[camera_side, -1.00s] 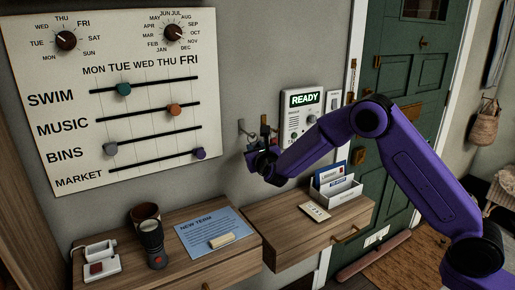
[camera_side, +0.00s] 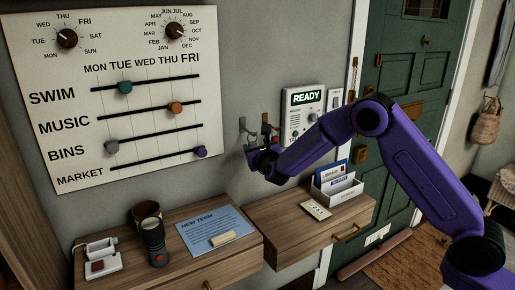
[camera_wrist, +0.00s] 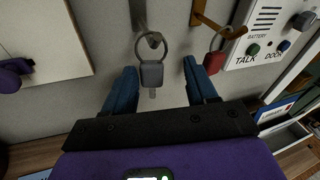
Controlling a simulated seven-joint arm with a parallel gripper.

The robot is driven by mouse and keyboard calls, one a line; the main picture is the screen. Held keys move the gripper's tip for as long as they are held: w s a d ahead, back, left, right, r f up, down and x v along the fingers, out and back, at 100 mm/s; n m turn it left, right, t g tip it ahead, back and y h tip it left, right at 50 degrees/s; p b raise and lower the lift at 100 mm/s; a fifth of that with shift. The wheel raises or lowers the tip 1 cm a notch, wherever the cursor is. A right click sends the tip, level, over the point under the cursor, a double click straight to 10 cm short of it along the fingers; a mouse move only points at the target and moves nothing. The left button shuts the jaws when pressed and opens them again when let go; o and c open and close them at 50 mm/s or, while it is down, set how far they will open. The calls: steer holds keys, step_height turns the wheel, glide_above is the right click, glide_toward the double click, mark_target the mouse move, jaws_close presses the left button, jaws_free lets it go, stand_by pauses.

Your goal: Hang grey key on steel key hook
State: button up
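The grey key (camera_wrist: 152,74) hangs below its ring in the wrist view. The ring loops around the upturned tip of the steel key hook (camera_wrist: 139,15), which also shows on the wall in the side view (camera_side: 242,126). My gripper (camera_wrist: 160,80) is open, with one blue finger on each side of the grey key and a visible gap to the right finger. The gap on the left is narrow. In the side view my gripper (camera_side: 252,149) is just below the hooks, and the grey key cannot be made out there.
A red key (camera_wrist: 213,62) hangs on a brass hook (camera_wrist: 215,25) close to the right finger. A wall intercom (camera_side: 303,112) is right of the hooks. A slider board (camera_side: 120,95) is at left. Below are wooden shelves (camera_side: 290,222) with a letter holder (camera_side: 338,190) and a torch (camera_side: 154,240).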

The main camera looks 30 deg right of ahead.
steer(key=v, duration=1.7)
steer(key=s+d+f+m+g+h, duration=0.1)
steer(key=s+d+m+g, duration=0.3)
steer(key=s+d+m, duration=0.4)
steer(key=s+d+f+m+g, duration=0.2)
steer(key=s+d+m+g, duration=0.3)
steer(key=s, duration=0.4)
steer(key=s+a+f+m+g+y, duration=0.1)
steer(key=s+m+g+y, duration=0.5)
steer(key=s, duration=1.5)
steer(key=a+m, duration=0.1)
steer(key=m, duration=0.2)
steer(key=shift+f+g, duration=0.3)
steer(key=shift+c, duration=0.3)
